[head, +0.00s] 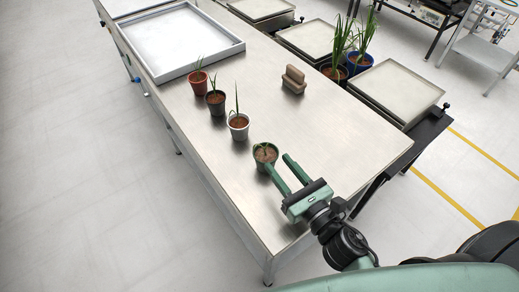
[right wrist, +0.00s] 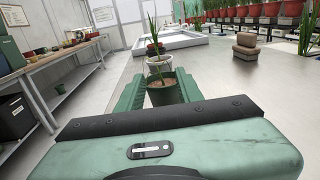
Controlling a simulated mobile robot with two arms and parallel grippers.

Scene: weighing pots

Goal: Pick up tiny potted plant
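A tiny potted plant in a green pot (head: 265,154) stands upright on the metal table, nearest to me in a row of small pots. My right gripper (head: 278,162) is open, its two green fingers reaching low over the table toward this pot. In the right wrist view the green pot (right wrist: 165,94) shows just ahead, between the open fingers (right wrist: 160,92). I cannot tell whether a finger touches it. Beyond it in the row stand a white pot (head: 238,127), a black pot (head: 216,104) and a red pot (head: 198,83), each with a small plant. My left gripper is not in view.
The metal table (head: 330,135) has free room right of the row. A brown block-like object (head: 294,80) and a large white tray (head: 232,45) sit farther back. Taller plants in a black pot (head: 336,73) and a blue pot (head: 359,63) stand beyond the far edge.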

